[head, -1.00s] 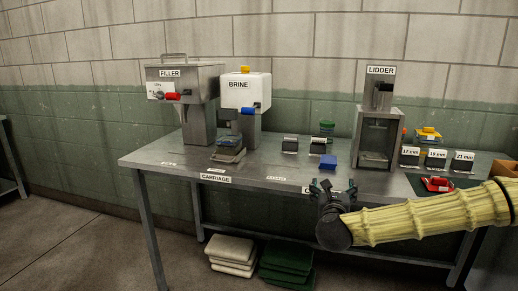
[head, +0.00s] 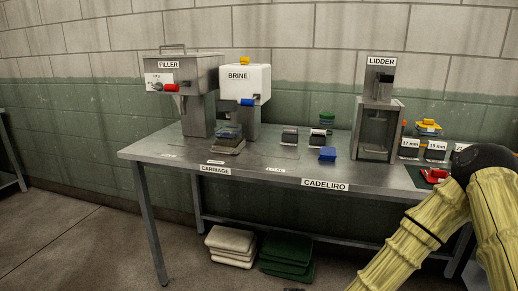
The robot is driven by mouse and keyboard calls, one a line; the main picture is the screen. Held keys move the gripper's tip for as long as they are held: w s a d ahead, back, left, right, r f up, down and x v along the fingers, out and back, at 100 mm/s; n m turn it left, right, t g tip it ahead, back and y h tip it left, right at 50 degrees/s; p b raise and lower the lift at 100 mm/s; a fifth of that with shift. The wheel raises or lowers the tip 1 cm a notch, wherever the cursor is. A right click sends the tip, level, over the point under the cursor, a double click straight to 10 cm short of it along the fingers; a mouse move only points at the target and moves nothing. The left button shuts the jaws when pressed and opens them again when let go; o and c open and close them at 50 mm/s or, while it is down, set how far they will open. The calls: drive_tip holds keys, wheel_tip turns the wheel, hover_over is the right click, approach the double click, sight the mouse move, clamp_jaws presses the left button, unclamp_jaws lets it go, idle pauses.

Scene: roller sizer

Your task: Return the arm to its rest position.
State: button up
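My arm, in a yellow ribbed sleeve (head: 440,225), is folded at the lower right of the head view, with a dark joint at its top. My gripper is out of the picture, so its fingers are hidden from me. The arm covers the right front part of the steel table (head: 240,168). No object shows in the arm's grasp.
On the table stand the FILLER (head: 190,95), the BRINE unit (head: 243,100) and the LIDDER (head: 378,120). A blue block (head: 327,154) lies mid-table. A red item (head: 434,175) is at right. White (head: 231,245) and green stacks (head: 288,255) lie below.

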drive_tip(key=s+d+f+n+g, duration=0.2)
drive_tip(key=s+f+n+g, duration=0.15)
drive_tip(key=s+f, duration=0.35)
drive_tip(key=s+d+f+n+g, duration=0.1)
drive_tip(key=s+f+n+g, duration=0.1)
drive_tip(key=s+f+n, duration=0.5)
drive_tip(key=s+d+f+n+g+h, duration=0.15)
drive_tip(key=s+d+n, duration=0.3)
drive_tip(key=s, duration=0.55)
drive_tip(key=s+d+f+n+g+h, duration=0.1)
drive_tip(key=s+d+n+g, duration=0.2)
drive_tip(key=s+d, duration=0.5)
wheel_tip(320, 180, up, 13)
drive_tip(key=s+a+p, duration=0.1)
drive_tip(key=a+p, duration=0.1)
drive_tip(key=p, duration=1)
drive_tip(key=shift+a+m+p, duration=0.3)
drive_tip(key=shift+a+p, duration=0.05)
drive_tip(key=shift+p, duration=0.05)
